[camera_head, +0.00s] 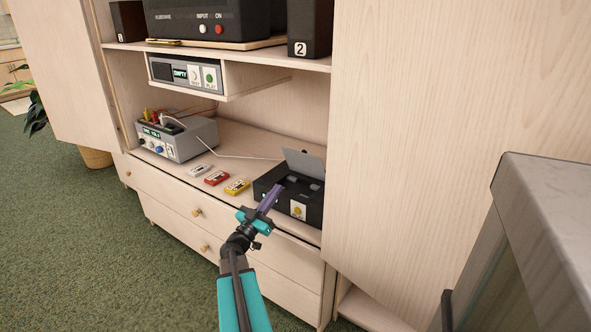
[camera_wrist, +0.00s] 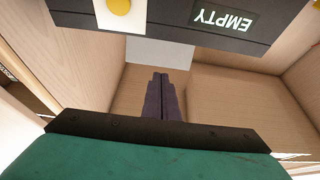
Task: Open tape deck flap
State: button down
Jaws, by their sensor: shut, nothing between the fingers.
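The black tape deck (camera_head: 263,187) sits on the cabinet counter at the right. Its grey flap (camera_head: 305,163) stands raised and tilted back, and the dark recess in the deck's top shows. My gripper (camera_head: 278,188) is shut and empty, its purple fingers in front of the deck and overlapping it in the head view. In the wrist view the deck (camera_wrist: 200,20) appears upside down, with a yellow button and an EMPTY display. The flap (camera_wrist: 160,51) shows as a pale grey panel beyond my shut fingers (camera_wrist: 160,76). I cannot tell whether the fingers touch the deck.
White, red (camera_head: 216,178) and yellow (camera_head: 237,187) cassettes lie left of the deck. A grey box with knobs (camera_head: 185,138) stands further left. A shelf unit (camera_head: 185,74) hangs above. A tall cabinet panel (camera_head: 420,120) closes the right side. Green carpet (camera_head: 70,230) lies clear at left.

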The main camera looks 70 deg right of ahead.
aim_at(301, 157)
jog(key=shift+d, duration=0.1)
dwell(0.3)
jog(key=b+x, duration=0.1)
jog(key=x, duration=1.3)
jog(key=shift+r, duration=0.1)
